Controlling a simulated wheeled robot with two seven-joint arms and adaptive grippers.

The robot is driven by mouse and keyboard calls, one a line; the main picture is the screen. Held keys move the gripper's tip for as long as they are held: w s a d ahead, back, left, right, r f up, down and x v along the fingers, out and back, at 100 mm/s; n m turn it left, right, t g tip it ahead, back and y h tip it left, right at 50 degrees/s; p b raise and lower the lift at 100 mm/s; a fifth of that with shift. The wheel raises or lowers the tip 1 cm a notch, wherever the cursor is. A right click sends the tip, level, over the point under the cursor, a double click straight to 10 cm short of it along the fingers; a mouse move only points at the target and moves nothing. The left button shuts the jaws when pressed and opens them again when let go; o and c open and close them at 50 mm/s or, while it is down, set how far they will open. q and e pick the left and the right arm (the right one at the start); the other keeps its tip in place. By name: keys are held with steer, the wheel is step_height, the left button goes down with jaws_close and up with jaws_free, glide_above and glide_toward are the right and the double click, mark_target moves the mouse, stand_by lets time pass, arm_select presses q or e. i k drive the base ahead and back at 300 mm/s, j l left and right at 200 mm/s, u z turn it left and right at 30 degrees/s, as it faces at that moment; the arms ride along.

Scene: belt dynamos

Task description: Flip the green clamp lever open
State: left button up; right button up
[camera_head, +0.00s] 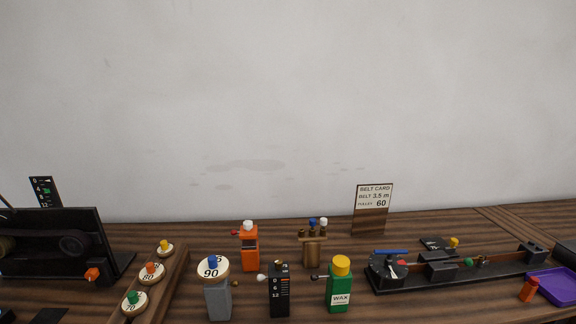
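I cannot make out a green clamp lever for certain. A small green knob (468,262) sits on the long black rail device (405,285) at the right. A blue bar (390,252) lies across the left end of that device, above a dark dial with a red mark. A small orange knob (93,274) is on the black machine (75,230) at the left edge, which is partly cut off. Neither of my grippers is in view.
A wooden rack (172,285) holds numbered discs with coloured knobs. A grey post (218,300), orange box (250,252), black scale block (279,295) and green WAX bottle (339,290) stand mid-table. A belt card (373,200) stands behind; a purple tray (556,286) is right.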

mark_target(468, 262)
steer(key=l+z, duration=0.15)
steer(key=z, duration=1.2)
